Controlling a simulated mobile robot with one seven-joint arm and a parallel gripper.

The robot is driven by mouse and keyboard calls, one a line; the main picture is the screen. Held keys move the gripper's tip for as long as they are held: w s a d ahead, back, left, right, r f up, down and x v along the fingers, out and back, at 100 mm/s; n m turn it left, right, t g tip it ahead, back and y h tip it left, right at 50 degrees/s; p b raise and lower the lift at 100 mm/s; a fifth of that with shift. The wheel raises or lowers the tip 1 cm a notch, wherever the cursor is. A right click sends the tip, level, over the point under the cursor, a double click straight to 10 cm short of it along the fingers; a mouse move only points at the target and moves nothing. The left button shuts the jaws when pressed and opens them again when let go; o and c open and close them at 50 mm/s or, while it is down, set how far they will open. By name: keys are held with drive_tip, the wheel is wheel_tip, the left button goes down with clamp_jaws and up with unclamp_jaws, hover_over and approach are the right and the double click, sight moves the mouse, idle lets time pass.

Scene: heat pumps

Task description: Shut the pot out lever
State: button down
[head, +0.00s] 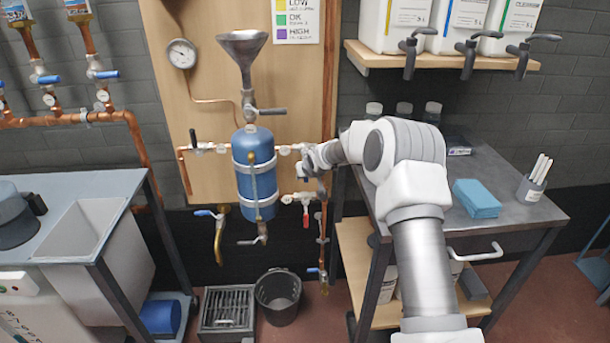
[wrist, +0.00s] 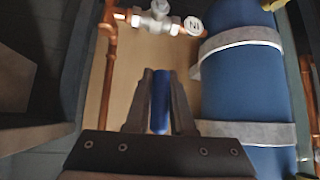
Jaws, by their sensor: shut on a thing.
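The pot (head: 255,172) is a blue upright cylinder with two grey bands and a metal funnel on top; it fills the right of the wrist view (wrist: 243,95). My gripper (head: 306,166) is at the pipework just right of the pot. In the wrist view my gripper (wrist: 160,75) is shut on a blue lever (wrist: 160,104), which lies lengthwise between the fingers. I see no readable tag on this lever; its valve body is hidden. The valve with the red lever (head: 306,218) hangs below my gripper. A valve with a tag reading IN upside down (wrist: 194,25) is in the wrist view.
A valve with a black upright lever (head: 194,140) is left of the pot. A vertical copper pipe (wrist: 106,75) runs close beside my gripper. The steel table (head: 505,200) is to the right. A bucket (head: 279,298) and a drain crate (head: 228,308) stand below.

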drive_tip(key=shift+a, duration=0.1)
drive_tip(key=c, duration=0.8)
unclamp_jaws()
drive_tip(key=shift+s, duration=0.1)
drive_tip(key=p+v, duration=0.3)
drive_tip(key=v, duration=1.4)
drive_tip(key=shift+s+r, duration=0.1)
drive_tip(key=shift+r, duration=0.05)
